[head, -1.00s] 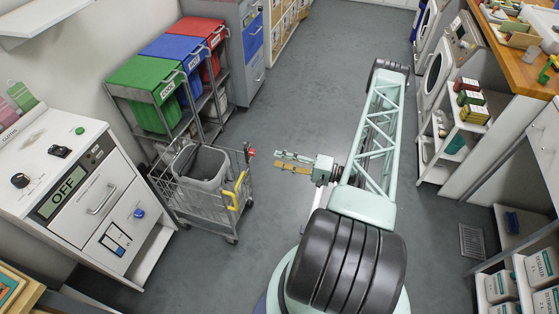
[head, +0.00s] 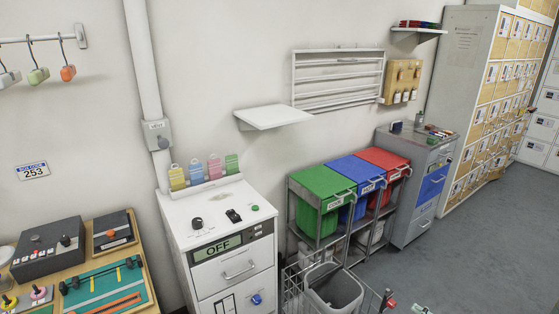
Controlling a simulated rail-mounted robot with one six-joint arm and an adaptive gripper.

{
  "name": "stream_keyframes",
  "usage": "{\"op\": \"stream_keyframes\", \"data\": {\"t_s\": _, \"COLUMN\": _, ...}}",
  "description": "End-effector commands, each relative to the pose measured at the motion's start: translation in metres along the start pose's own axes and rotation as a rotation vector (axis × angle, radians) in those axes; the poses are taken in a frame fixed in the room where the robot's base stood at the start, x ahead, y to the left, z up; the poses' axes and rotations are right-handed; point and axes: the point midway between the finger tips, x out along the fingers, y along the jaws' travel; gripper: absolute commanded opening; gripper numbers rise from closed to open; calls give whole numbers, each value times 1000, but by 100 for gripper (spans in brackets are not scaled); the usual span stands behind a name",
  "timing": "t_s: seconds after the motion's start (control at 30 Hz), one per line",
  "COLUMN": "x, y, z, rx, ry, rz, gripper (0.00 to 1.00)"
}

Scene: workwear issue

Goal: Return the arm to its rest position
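Only a small pale green piece at the bottom edge of the head view, right of the wire cart, shows of what looks like my gripper (head: 421,309). The rest of it and my arm are out of the frame. Whether the fingers are apart or closed is not visible, and I see nothing held in them.
The wire cart (head: 374,298) with a grey bin (head: 334,289) stands at the bottom. Behind it are green (head: 322,183), blue (head: 354,168) and red (head: 384,158) lidded bins. A white cabinet (head: 212,218) reading OFF stands left. Open grey floor (head: 470,250) lies right.

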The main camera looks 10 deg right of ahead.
Motion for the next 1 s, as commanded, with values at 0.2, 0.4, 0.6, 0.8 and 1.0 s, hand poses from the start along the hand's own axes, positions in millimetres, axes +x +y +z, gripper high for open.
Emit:
{"op": "stream_keyframes", "data": {"t_s": 0.2, "x": 23, "y": -43, "z": 4, "rx": 4, "ry": -96, "rz": 26, "gripper": 34}}
{"op": "stream_keyframes", "data": {"t_s": 0.4, "x": 41, "y": -79, "z": 11, "rx": 9, "ry": -179, "rz": 53, "gripper": 34}}
{"op": "stream_keyframes", "data": {"t_s": 0.6, "x": 59, "y": -115, "z": 21, "rx": 12, "ry": -259, "rz": 86, "gripper": 34}}
{"op": "stream_keyframes", "data": {"t_s": 0.8, "x": 76, "y": -149, "z": 34, "rx": 15, "ry": -336, "rz": 123, "gripper": 34}}
{"op": "stream_keyframes", "data": {"t_s": 1.0, "x": 92, "y": -183, "z": 50, "rx": 14, "ry": -411, "rz": 163, "gripper": 34}}
